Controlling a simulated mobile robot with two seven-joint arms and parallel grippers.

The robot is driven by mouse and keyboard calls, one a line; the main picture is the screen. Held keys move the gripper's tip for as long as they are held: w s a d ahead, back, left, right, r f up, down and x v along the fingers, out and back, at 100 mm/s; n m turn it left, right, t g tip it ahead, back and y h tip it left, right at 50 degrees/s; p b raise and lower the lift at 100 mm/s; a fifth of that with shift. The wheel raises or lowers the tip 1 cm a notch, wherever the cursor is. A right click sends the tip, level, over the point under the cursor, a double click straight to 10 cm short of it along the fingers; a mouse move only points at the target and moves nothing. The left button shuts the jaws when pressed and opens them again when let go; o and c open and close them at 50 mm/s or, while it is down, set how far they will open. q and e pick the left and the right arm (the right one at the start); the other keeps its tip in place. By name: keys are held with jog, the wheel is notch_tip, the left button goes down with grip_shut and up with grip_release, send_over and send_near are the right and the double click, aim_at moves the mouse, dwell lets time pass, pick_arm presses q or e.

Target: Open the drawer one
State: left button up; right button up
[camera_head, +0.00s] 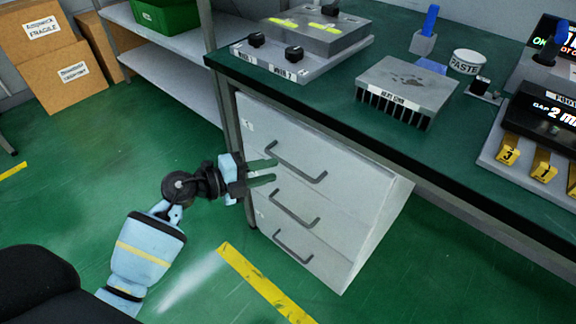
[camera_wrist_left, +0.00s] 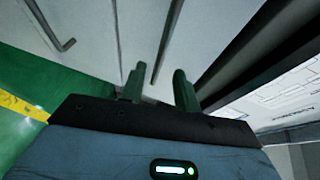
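A light grey cabinet (camera_head: 330,231) with three stacked drawers stands under the green workbench. All three drawers look shut. The top drawer (camera_head: 262,121) has a dark bar handle (camera_head: 297,165) and a small label too small to read. My left gripper (camera_head: 269,171) is open and empty, with its fingers pointing at the cabinet front beside the left end of the top handle. In the left wrist view, a dark handle bar (camera_wrist_left: 168,42) runs between the two fingertips (camera_wrist_left: 158,80); I cannot tell whether they touch it. My right gripper is not in view.
Lower handles (camera_head: 294,210) and (camera_head: 293,247) sit below. The workbench (camera_head: 330,92) overhangs the cabinet and carries a knob panel (camera_head: 300,62) and a finned heat sink (camera_head: 405,92). A bench leg stands left of the drawers. The green floor at left is clear; cardboard boxes (camera_head: 60,70) stand behind.

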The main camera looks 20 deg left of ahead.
aim_at(289, 165)
pick_arm(q)
jog(key=shift+b+x, duration=0.65)
jog(key=shift+x, duration=2.55)
jog(key=shift+f, duration=0.1)
jog(key=shift+c, duration=0.4)
grip_shut()
